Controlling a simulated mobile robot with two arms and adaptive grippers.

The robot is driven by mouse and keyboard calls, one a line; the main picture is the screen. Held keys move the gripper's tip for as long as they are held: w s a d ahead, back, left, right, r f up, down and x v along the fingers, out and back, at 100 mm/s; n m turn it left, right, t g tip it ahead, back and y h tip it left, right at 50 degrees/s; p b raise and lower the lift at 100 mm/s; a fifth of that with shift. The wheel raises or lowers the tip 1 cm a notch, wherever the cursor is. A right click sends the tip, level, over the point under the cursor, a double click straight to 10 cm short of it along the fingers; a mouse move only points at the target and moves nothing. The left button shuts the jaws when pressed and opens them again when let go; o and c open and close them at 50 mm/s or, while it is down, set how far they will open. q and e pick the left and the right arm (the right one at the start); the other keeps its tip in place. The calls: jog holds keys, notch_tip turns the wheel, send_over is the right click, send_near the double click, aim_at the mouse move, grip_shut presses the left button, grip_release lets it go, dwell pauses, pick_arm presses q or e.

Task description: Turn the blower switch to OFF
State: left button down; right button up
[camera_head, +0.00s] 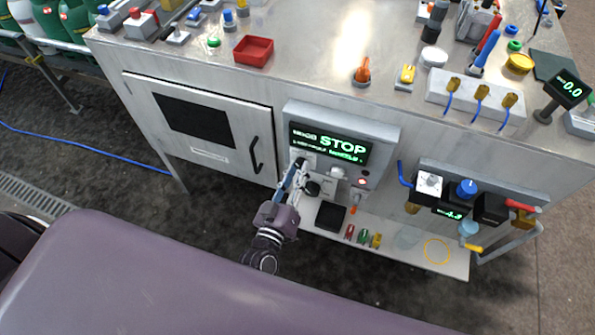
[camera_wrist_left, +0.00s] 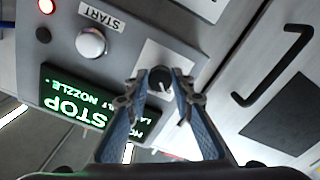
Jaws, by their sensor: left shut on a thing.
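The grey control panel (camera_head: 383,140) is on the bench front, with a green-lit display (camera_head: 330,143) reading STOP. A black rotary switch (camera_wrist_left: 160,77) on a white plate (camera_wrist_left: 178,58) sits beside the display in the left wrist view. My left gripper (camera_head: 297,174) reaches up to the panel in the head view. In the wrist view its blue-padded fingers (camera_wrist_left: 160,92) are on either side of the black knob and closed on it. A short white mark shows on the knob; its label cannot be read. The fingers mostly hide the knob in the head view. My right gripper is not in view.
A white START button (camera_wrist_left: 91,43) and a lit red lamp (camera_wrist_left: 46,6) are also on the panel. A cabinet door (camera_head: 200,120) with a black handle (camera_head: 256,155) is just left. Below, a shelf (camera_head: 400,252) holds small coloured parts.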

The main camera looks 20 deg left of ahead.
pick_arm(q)
jog(key=c, duration=1.7)
grip_release()
jog(key=shift+o, duration=0.2)
jog(key=shift+s, duration=0.1)
jog(key=s, duration=1.2)
jog(key=shift+a, duration=0.2)
